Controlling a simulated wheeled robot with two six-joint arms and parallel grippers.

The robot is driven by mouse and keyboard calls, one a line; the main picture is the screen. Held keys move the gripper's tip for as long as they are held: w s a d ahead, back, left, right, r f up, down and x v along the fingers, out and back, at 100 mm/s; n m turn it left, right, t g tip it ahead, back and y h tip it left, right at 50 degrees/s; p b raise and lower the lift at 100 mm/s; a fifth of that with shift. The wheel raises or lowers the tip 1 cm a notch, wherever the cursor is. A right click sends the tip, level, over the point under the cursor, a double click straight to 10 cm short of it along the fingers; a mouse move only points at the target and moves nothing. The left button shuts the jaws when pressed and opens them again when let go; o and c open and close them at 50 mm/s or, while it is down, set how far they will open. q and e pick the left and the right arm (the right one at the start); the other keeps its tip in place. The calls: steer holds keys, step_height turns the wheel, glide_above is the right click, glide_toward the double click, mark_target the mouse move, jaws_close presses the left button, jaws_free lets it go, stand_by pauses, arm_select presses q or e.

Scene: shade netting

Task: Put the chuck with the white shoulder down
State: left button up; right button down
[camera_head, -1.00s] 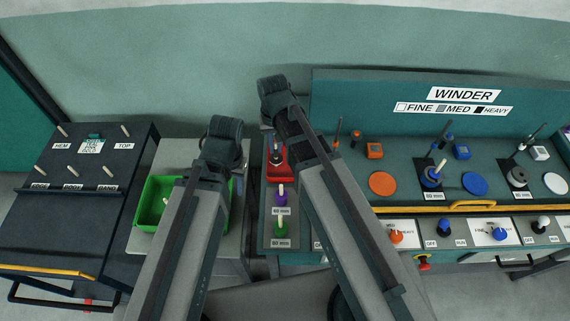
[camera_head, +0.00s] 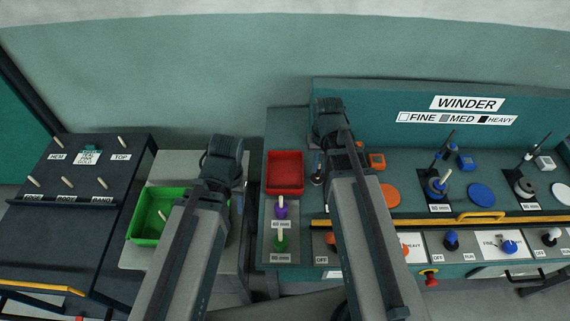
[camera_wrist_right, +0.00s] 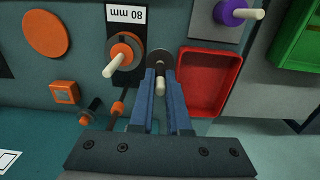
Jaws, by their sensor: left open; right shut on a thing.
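My right gripper (camera_wrist_right: 160,88) is shut on a dark grey chuck (camera_wrist_right: 158,59) with a pale peg, held above the bench between the red tray and the orange chuck. Whether its shoulder is white cannot be made out. In the head view the held chuck (camera_head: 317,179) shows just left of my right arm. The red tray (camera_head: 285,172) is empty; it also shows in the wrist view (camera_wrist_right: 203,82). My left gripper (camera_head: 222,168) is over the right side of the green tray (camera_head: 146,240); its fingers are mostly hidden by the arm.
An orange chuck (camera_wrist_right: 125,52) stands at an 80 mm label, left of the held chuck. Purple (camera_head: 281,211) and green (camera_head: 281,241) chucks stand in front of the red tray. A blue chuck (camera_head: 437,187) and switches line the winder on the right.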

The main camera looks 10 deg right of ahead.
steer(key=w+a+f+b, duration=0.4)
steer(key=w+a, duration=0.4)
steer(key=w, duration=0.1)
steer(key=shift+a+f+b, duration=0.3)
steer(key=shift+a+f, duration=0.05)
steer(key=shift+a, duration=0.05)
steer(key=c, duration=0.9)
jaws_free()
steer(key=shift+w, duration=0.1)
steer(key=shift+r, duration=0.15)
step_height(320, 180, up, 12)
steer(key=p, duration=1.2)
steer(key=s+a+n, duration=0.2)
steer(key=s, duration=0.4)
steer(key=s+a+n, duration=0.2)
steer(key=s, duration=0.4)
steer(key=s+a+n+h, duration=0.1)
steer(key=s+a+n, duration=0.1)
steer(key=s, duration=0.3)
steer(key=shift+s+a, duration=0.15)
steer(key=shift+s, duration=0.25)
